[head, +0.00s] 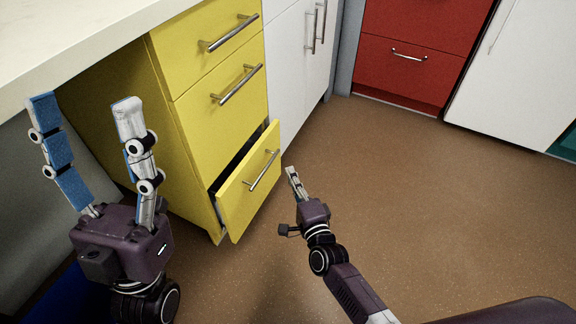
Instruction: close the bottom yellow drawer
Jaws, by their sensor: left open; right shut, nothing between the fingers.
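The bottom yellow drawer (240,205) stands partly open at the foot of the yellow cabinet, with a dark gap showing above its front. Its metal bar handle (264,171) is on the front panel. My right gripper (291,172) is shut and empty, just to the right of the drawer front near the handle; I cannot tell whether it touches the drawer. My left gripper (85,112) is open and empty, fingers pointing up, left of the cabinet and under the countertop edge.
Two upper yellow drawers (210,40) look shut, with bar handles sticking out. White cabinet doors (290,60) stand beside them. A red cabinet (400,65) is at the back. The brown floor (430,200) is clear. The pale countertop (60,40) overhangs at upper left.

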